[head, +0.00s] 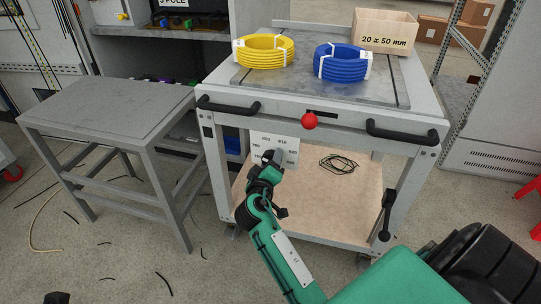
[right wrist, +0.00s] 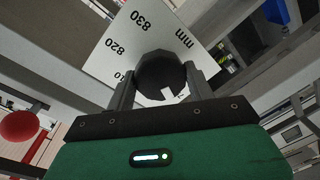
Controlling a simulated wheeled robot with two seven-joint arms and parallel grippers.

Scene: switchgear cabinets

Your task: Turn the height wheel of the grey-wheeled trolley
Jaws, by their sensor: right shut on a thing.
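The trolley (head: 435,118) stands ahead of me, with a grey top and two black handles. A white scale plate (head: 291,146) with height numbers hangs under its front edge; in the right wrist view the plate (right wrist: 112,62) reads 820, 830 and mm. The height wheel, a dark round knob (right wrist: 160,72) with a small pale mark, sits in front of the plate. My right gripper (head: 271,160) is shut on this wheel, one finger on each side; in the head view the gripper mostly hides it. A dark tip at the bottom left edge (head: 57,298) may be my left gripper; its jaws are not readable.
A yellow coil (head: 263,51), a blue coil (head: 342,63) and a wooden box (head: 385,32) stand on the trolley. A red knob (head: 309,121) is above the plate, a black lever (head: 386,215) at the right leg. A grey table (head: 105,105) stands left.

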